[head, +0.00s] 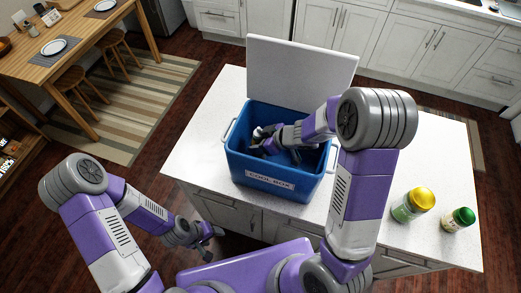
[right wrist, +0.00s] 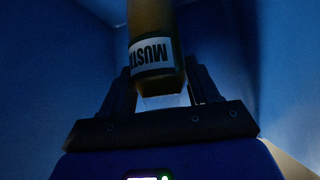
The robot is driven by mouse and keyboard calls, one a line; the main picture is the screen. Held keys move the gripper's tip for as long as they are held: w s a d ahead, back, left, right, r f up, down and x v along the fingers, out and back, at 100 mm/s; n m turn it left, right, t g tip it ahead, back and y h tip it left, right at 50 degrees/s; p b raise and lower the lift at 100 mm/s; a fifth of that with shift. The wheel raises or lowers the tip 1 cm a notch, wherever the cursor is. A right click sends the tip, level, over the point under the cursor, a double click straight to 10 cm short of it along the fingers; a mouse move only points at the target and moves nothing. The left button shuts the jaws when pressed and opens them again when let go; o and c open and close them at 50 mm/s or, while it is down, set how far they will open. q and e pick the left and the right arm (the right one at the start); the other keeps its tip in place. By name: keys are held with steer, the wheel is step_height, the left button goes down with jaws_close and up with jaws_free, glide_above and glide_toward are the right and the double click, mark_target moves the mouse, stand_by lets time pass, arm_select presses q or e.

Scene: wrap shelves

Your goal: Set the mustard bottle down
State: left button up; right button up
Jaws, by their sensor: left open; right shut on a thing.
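The mustard bottle (right wrist: 152,55) shows in the right wrist view, yellow-brown with a white and black label whose letters appear upside down. My right gripper (right wrist: 163,88) is shut on it, with one finger on each side. Blue walls surround both in that view. In the head view my right gripper (head: 262,142) is down inside the open blue cool box (head: 250,174), and I cannot make out the bottle there. Whether the bottle touches the box floor cannot be told. My left gripper (head: 208,243) is open and empty, low beside the counter's front.
The box's white lid (head: 300,68) stands raised at the back. The counter left of the box is clear.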

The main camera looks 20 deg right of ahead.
steer(key=shift+f+b, duration=0.7)
steer(key=shift+f, duration=0.9)
steer(key=shift+f, duration=0.15)
steer(key=o, duration=1.3)
steer(key=shift+o, duration=0.2)
steer(key=shift+s+d+r, duration=0.1)
steer(key=shift+r, duration=0.25)
steer(key=p+v, duration=0.3)
steer(key=v, duration=0.4)
